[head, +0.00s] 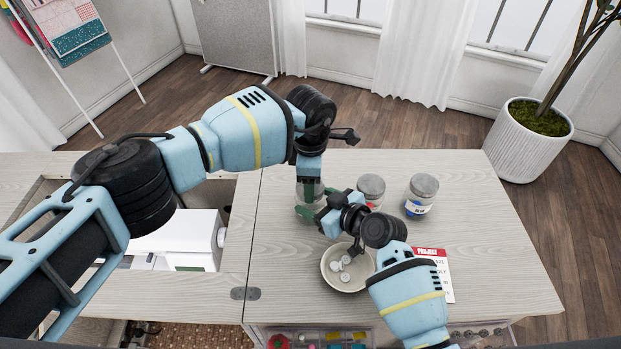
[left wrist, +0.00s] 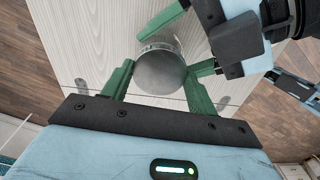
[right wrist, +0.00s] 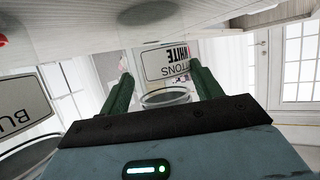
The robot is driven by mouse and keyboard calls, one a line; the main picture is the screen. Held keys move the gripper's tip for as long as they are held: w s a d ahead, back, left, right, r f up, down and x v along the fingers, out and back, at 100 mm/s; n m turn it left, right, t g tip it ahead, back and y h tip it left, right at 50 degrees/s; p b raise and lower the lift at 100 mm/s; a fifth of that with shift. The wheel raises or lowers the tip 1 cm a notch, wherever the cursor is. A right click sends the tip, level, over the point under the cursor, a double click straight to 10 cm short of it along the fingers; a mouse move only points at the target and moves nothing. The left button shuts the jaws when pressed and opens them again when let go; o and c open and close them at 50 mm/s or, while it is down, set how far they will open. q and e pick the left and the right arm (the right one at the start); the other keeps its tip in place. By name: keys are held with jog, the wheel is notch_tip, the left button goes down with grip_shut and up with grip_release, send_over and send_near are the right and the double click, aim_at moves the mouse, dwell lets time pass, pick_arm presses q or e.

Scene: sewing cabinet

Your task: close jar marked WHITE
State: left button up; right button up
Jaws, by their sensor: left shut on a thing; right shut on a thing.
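The jar marked WHITE (head: 309,189) is a clear glass jar on the cabinet top, partly hidden by my grippers. Its label (right wrist: 167,62) shows inverted in the right wrist view. My left gripper (head: 310,178) is above the jar, shut on its round grey lid (left wrist: 160,72). The lid is over the jar's mouth; I cannot tell whether it is seated. My right gripper (head: 318,214) comes from the front right, lower down, shut on the jar's glass body. Its green fingers (right wrist: 158,82) stand either side of the jar.
Two grey-lidded jars stand to the right, one with a red label (head: 371,188) and one with a blue label (head: 420,197). A bowl (head: 328,279) holding several white buttons is in front. A project card (head: 445,272) lies partly under my right arm. A white sewing machine (head: 190,240) sits left.

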pick_arm(q)
jog(key=m, duration=1.2)
jog(key=shift+m, duration=0.3)
jog(key=m, duration=0.4)
jog(key=shift+m, duration=0.3)
jog(key=m, duration=0.6)
jog(key=o, duration=0.9)
jog(key=shift+r, duration=0.1)
jog(key=shift+r, duration=2.15)
